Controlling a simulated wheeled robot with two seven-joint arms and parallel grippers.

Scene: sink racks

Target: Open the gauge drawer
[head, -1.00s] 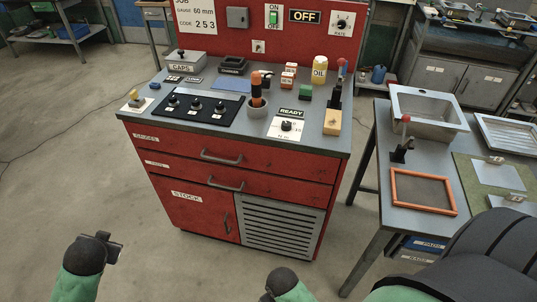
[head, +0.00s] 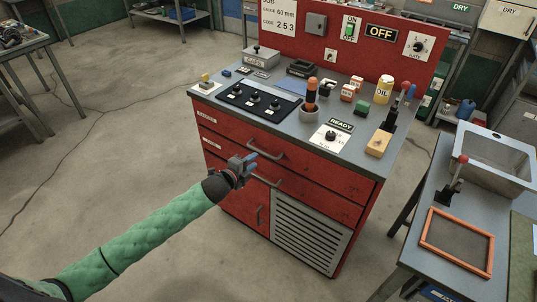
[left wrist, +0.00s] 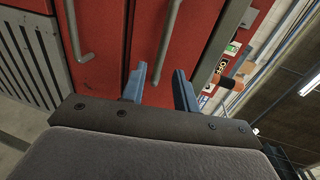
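The gauge drawer (head: 300,167) is the top red drawer of the cabinet, with a small label (head: 207,118) that looks like "GAUGES". It looks closed, flush with the front. Its grey bar handle (head: 264,151) shows in the head view. In the left wrist view the handle (left wrist: 168,38) runs between the two blue fingertips. My left gripper (head: 251,163) is open in front of the drawer, fingers toward the handle (left wrist: 160,75). I cannot tell whether they touch it. My right gripper is not in view.
A second drawer with its own handle (head: 263,181) lies just below, and a slatted vent (head: 308,232) lower still. The cabinet top (head: 225,92) carries switches, blocks and an oil bottle (head: 384,90). A side table (head: 420,218) stands at right.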

